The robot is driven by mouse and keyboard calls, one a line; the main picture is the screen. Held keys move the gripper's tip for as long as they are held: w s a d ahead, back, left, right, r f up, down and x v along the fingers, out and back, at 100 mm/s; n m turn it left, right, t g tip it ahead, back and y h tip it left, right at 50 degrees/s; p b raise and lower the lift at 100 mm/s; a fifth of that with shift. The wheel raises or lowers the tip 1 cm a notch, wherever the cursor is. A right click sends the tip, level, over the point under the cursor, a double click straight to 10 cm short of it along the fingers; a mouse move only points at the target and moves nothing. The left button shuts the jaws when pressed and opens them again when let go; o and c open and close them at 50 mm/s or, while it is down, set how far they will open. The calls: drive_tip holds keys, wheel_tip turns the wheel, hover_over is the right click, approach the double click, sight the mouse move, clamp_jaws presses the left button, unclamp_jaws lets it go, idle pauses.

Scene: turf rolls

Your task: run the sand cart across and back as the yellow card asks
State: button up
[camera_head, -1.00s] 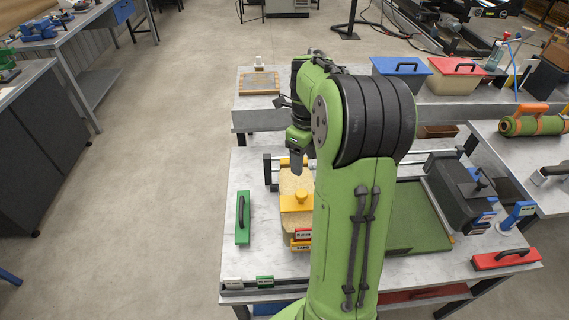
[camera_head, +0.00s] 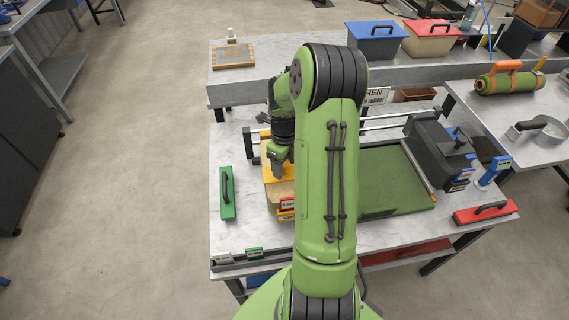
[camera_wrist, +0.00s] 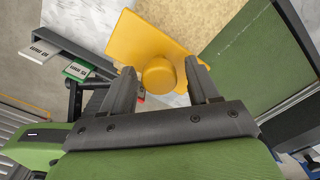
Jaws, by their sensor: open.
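The sand cart (camera_head: 282,191) is a pale, sandy block with a yellow top, standing on the left of the bench beside a green turf panel (camera_head: 395,180). Its yellow top (camera_wrist: 133,38) and round yellow knob (camera_wrist: 159,76) show clearly in the wrist view. My gripper (camera_wrist: 163,80) is open, its two dark fingers on either side of the knob with gaps visible. In the head view my gripper (camera_head: 279,170) is at the cart's top, and my arm covers its right side. Small red and yellow labels (camera_head: 287,212) sit at the cart's front; their text is not readable.
A rack with white (camera_head: 222,257) and green (camera_head: 254,252) cards is at the front left edge. Rails (camera_head: 385,121) run behind.

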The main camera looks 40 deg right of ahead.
drive_tip(key=shift+c, duration=0.2)
clamp_jaws()
drive_tip(key=shift+s+d, duration=0.1)
